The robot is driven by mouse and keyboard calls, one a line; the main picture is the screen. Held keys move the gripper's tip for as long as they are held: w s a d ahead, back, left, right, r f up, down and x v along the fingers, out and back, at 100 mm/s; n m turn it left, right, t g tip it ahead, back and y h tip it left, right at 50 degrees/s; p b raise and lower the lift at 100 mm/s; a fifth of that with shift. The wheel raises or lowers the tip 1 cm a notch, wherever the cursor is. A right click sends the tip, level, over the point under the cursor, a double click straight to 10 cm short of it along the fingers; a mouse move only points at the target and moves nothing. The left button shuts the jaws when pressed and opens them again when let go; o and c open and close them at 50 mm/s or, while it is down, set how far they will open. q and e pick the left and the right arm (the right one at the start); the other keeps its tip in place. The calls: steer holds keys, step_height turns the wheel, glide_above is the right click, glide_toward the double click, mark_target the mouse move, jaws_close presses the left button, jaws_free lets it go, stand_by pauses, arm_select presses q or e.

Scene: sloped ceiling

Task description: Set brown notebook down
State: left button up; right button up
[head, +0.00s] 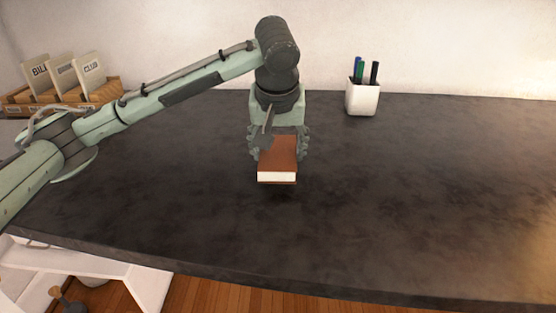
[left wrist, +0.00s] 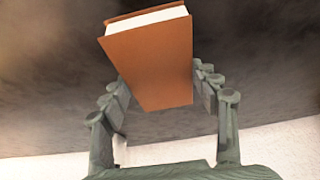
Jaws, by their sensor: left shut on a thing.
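The brown notebook (head: 279,156) is between the fingers of my left gripper (head: 279,150), over the middle of the dark tabletop (head: 400,190). Its white page edge faces the front in the head view. In the left wrist view, the brown notebook (left wrist: 152,60) shows its brown cover and pale pages. My left gripper (left wrist: 163,95) is shut on its two sides there. A dark shadow lies just under the notebook; I cannot tell whether it touches the tabletop. My right gripper is not in view.
A white cup with several pens (head: 362,98) stands at the back, right of the notebook. A wooden holder with upright cards (head: 70,90) is at the back left. The tabletop around the notebook is clear. A white shelf (head: 95,275) is below the front edge.

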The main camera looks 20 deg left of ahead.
mark_target(278, 155)
arm_select(q)
step_height(278, 155, down, 3)
steer(key=shift+r, duration=0.2)
steer(key=shift+f, duration=0.1)
steer(key=o, duration=0.8)
steer(key=shift+f, duration=0.1)
steer(key=o, duration=0.5)
